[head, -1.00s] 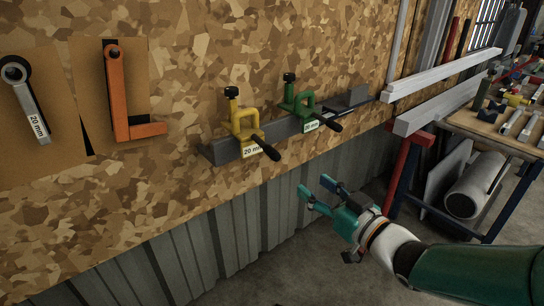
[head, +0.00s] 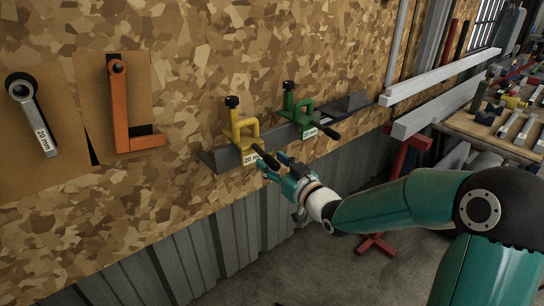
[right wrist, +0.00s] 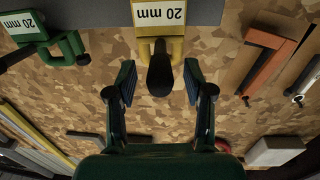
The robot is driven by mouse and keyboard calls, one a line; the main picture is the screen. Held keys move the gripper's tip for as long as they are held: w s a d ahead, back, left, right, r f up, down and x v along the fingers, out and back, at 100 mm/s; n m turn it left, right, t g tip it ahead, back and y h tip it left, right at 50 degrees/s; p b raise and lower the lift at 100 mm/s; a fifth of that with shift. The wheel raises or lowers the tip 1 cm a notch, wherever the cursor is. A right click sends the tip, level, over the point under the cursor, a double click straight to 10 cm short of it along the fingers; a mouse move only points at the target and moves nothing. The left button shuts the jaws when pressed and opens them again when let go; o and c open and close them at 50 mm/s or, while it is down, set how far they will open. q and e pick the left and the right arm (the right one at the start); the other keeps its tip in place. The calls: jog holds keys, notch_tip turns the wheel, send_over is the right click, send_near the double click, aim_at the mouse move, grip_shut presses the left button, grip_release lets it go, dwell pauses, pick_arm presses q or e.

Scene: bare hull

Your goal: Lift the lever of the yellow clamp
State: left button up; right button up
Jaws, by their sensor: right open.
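The yellow clamp (head: 240,130) sits on a dark grey rail (head: 222,159) along the wall, with a "20 mm" label below it. Its black-handled lever (head: 265,156) points out from the wall and slightly down. My right gripper (head: 273,164) is open and empty, just in front of the lever's end. In the right wrist view, the lever's dark handle (right wrist: 160,73) lies between the two spread fingers (right wrist: 158,82), with a gap on each side. The yellow body (right wrist: 158,32) shows beyond it. My left gripper is not in view.
A green clamp (head: 299,108) with its own lever (head: 328,131) sits to the right on the same rail. An orange angle tool (head: 120,110) and a grey wrench (head: 36,115) hang at the left. White beams (head: 440,76) jut out at the right.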

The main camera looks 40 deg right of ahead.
jog(key=shift+w, duration=0.65)
grip_shut()
